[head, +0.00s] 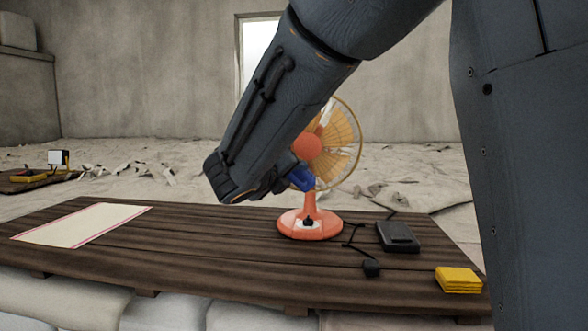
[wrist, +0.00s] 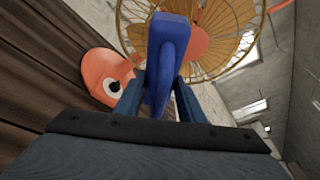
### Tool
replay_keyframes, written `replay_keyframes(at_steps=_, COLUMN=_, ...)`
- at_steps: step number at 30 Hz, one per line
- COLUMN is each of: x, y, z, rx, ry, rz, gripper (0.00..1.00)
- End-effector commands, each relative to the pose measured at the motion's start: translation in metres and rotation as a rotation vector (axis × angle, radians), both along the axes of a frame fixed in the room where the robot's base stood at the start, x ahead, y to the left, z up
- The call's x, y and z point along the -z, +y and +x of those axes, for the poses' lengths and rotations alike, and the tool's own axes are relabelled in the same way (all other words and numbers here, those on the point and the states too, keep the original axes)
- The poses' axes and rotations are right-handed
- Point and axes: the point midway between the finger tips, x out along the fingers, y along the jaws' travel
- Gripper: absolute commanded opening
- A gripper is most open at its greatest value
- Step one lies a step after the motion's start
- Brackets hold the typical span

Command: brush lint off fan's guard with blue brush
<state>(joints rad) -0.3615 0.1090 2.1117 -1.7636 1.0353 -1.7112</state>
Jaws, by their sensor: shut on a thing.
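An orange fan with a round wire guard (head: 352,125) stands upright on the wooden table. Its round base (head: 310,226) rests on the boards; the guard also shows at the top of the wrist view (wrist: 232,62). My gripper (head: 292,184) is shut on the blue brush (wrist: 168,60), in front of the fan and above its base. The brush shows small in the head view (head: 302,177). In the wrist view it overlaps the guard; I cannot tell whether it touches. Its bristles and any lint cannot be made out. My arm hides the guard's left part in the head view.
The wooden table (head: 200,245) carries a pale cloth with red edges (head: 82,225) at left. At right lie a dark box (head: 397,237), a small black block (head: 371,267) with a cable, and a folded yellow cloth (head: 458,280). The table's middle left is clear.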

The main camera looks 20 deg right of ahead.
Motion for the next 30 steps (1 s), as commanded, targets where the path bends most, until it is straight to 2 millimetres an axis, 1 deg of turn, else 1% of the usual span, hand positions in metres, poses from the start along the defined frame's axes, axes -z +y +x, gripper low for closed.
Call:
replay_keyframes(at_steps=13, x=0.001, y=0.001, z=-0.005, rx=0.001, ry=0.000, rz=0.000, gripper=0.18)
replay_keyframes(at_steps=17, x=0.001, y=0.005, z=-0.011, rx=0.000, ry=0.000, rz=0.000, gripper=0.18)
replay_keyframes(at_steps=24, x=0.002, y=0.012, z=-0.029, rx=0.001, ry=0.000, rz=-0.001, gripper=0.18)
replay_keyframes(at_steps=30, x=0.004, y=0.012, z=-0.031, rx=0.001, ry=0.000, rz=0.000, gripper=0.18)
